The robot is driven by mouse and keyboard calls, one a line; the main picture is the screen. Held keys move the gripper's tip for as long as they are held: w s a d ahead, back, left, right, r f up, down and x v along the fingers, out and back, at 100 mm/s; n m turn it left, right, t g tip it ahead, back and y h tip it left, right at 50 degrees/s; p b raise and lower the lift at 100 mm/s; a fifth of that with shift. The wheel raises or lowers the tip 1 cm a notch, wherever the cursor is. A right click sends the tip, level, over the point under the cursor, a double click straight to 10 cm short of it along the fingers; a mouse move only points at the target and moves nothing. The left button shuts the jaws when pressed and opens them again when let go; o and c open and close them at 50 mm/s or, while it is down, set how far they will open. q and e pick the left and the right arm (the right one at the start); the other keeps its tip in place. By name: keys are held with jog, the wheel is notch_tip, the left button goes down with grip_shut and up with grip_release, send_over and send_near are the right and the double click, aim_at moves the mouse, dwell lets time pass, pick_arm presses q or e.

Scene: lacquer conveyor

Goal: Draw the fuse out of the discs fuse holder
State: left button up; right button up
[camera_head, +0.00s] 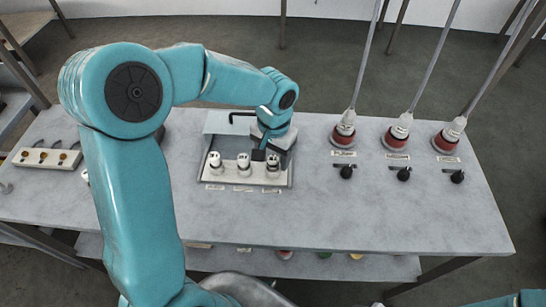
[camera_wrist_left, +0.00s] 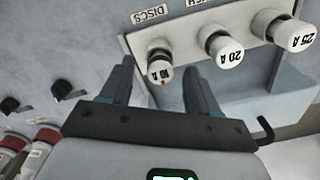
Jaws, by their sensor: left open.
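The discs fuse holder (camera_wrist_left: 158,54) is on a pale strip in the left wrist view, under a label reading DISCS. Its fuse cap (camera_wrist_left: 160,73) is white, marked 10 A, with a small red mark. In the head view the discs fuse (camera_head: 273,168) is the rightmost of three white ones. My left gripper (camera_wrist_left: 158,66) is open. In the wrist view its two dark fingers stand on either side of the cap, with visible gaps; contact is not seen. In the head view my left gripper (camera_head: 266,152) is just above this fuse and partly covers it.
Two other fuses, 20 A (camera_wrist_left: 229,55) and 25 A (camera_wrist_left: 294,36), stand beside it. A black hooked handle (camera_head: 241,115) is behind the fuse box (camera_head: 205,182). Red-based connectors (camera_head: 343,137) with rods and black knobs (camera_head: 404,174) are on the right. The table's front is clear.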

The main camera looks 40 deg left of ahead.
aim_at(273, 159)
pick_arm(q)
jog(key=shift+w+f, duration=0.1)
jog(key=shift+f, duration=0.8)
grip_shut()
jog(key=c, duration=0.8)
grip_release()
grip_shut()
jog(key=shift+r+p, duration=2.2)
jog(key=shift+r, duration=0.8)
